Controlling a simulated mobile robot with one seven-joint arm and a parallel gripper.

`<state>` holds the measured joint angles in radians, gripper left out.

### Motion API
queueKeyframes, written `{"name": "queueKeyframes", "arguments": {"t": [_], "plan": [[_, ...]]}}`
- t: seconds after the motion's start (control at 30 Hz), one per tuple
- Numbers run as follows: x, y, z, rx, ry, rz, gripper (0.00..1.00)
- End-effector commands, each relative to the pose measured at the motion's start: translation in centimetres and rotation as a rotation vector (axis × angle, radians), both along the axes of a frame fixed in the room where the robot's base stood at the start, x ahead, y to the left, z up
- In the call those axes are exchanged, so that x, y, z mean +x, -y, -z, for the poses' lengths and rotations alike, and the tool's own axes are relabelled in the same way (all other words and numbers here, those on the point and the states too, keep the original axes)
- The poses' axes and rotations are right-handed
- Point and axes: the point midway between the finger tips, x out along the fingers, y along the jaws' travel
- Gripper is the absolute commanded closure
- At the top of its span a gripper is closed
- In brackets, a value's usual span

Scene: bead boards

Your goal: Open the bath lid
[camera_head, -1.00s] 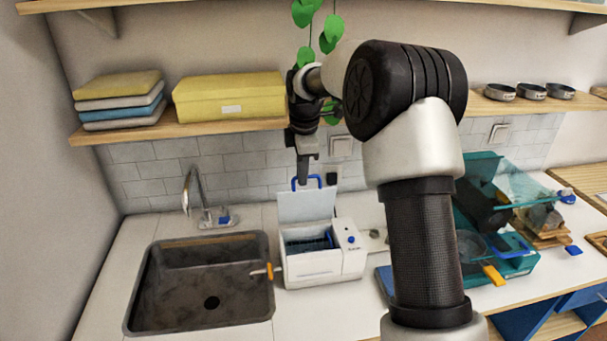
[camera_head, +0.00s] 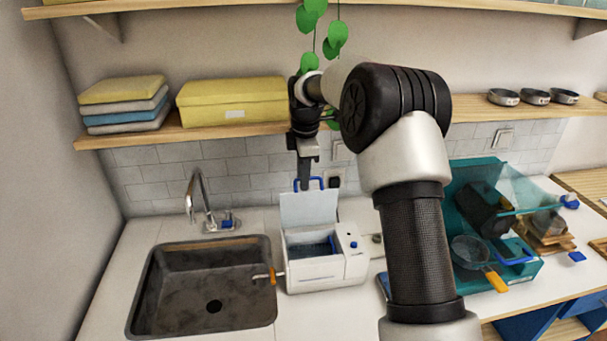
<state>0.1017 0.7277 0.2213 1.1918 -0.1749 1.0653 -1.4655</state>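The white bath (camera_head: 326,270) stands on the counter right of the sink. Its pale lid (camera_head: 309,208) is raised and stands roughly upright at the back, so the dark inside of the bath shows. A blue handle (camera_head: 319,184) is at the lid's top edge. My gripper (camera_head: 304,186) points down with its fingertips at the top edge of the lid, by the left part of the handle. Whether the fingers touch the handle, and whether they are open or shut, I cannot tell.
The sink (camera_head: 208,283) with a tap (camera_head: 199,200) is to the left. A shelf (camera_head: 190,133) with a yellow box (camera_head: 232,100) and folded cloths (camera_head: 124,104) runs behind. A teal station (camera_head: 470,202) with a strainer (camera_head: 470,250) stands right of my arm.

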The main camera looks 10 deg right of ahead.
Motion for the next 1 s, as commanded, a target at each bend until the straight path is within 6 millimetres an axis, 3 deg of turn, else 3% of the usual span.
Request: {"name": "queueKeyframes", "arguments": {"t": [0.27,0.43,1.0], "plan": [[-0.1,0.0,0.2,0.001,-0.003,0.002,0.73],[-0.2,0.0,-1.3,0.001,0.002,0.003,0.73],[-2.5,0.0,-14.3,0.001,0.005,0.001,0.73]]}}
